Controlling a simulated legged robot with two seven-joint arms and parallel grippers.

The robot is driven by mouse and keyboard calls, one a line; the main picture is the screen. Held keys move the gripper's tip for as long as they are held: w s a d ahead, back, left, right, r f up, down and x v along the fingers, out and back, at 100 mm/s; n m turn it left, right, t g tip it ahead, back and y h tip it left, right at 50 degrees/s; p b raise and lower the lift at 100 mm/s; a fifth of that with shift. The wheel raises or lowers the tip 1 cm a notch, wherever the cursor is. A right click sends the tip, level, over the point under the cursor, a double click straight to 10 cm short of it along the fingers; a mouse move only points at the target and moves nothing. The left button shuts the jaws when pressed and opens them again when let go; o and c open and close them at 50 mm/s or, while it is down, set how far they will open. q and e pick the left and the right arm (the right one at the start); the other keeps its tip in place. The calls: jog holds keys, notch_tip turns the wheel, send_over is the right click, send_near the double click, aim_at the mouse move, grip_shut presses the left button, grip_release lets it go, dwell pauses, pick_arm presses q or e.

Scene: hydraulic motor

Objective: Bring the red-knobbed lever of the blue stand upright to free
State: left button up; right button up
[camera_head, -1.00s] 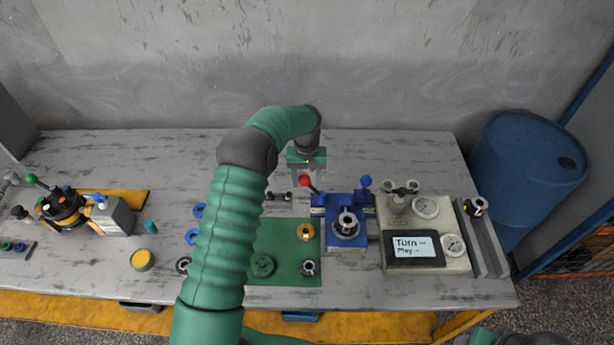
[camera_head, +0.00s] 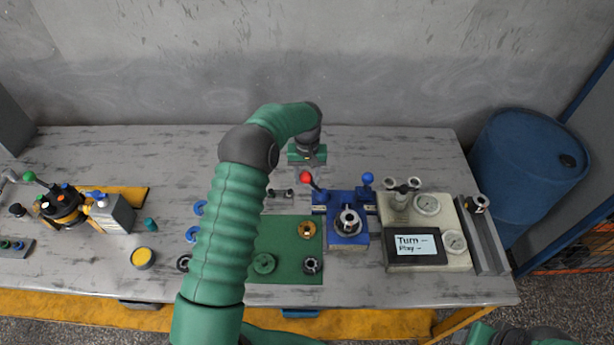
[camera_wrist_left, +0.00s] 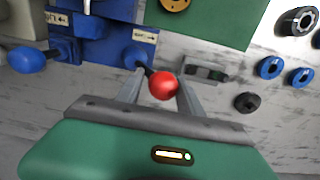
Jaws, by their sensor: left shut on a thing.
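The blue stand (camera_head: 346,233) sits on the table right of centre, with a silver ringed part (camera_head: 348,222) on it. Its red-knobbed lever (camera_head: 306,177) is at the stand's left back corner and tilts outward to the left. A blue-knobbed lever (camera_head: 367,179) is at the right back corner. My left gripper (camera_head: 306,167) is behind the red knob. In the left wrist view the red knob (camera_wrist_left: 162,86) lies between the two fingers, which are shut on it. My right gripper is not clearly seen; only part of my right arm shows at the lower right.
A green mat (camera_head: 287,262) with several parts lies left of the stand. A grey panel (camera_head: 427,262) with gauges and a small screen stands right of it. A blue barrel (camera_head: 528,165) stands beyond the table's right end. The table behind the stand is mostly clear.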

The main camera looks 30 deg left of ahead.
pick_arm(q)
jog(key=shift+w+d+r, duration=0.2)
jog(key=shift+d+r, duration=0.1)
jog(key=shift+d, duration=0.1)
jog(key=shift+c, duration=0.5)
jog(key=shift+d, duration=0.15)
jog(key=shift+w+d+r+p, duration=0.1)
jog(key=shift+d+p, duration=0.05)
jog(key=shift+p, duration=0.15)
jog(key=shift+c, duration=0.3)
jog(key=shift+w+d+r, duration=0.1)
jog(key=shift+w+d, duration=0.2)
jog(key=shift+d, duration=0.25)
jog(key=shift+w+d+r+p, duration=0.2)
jog(key=shift+w+d+p, duration=0.25)
jog(key=shift+d, duration=0.1)
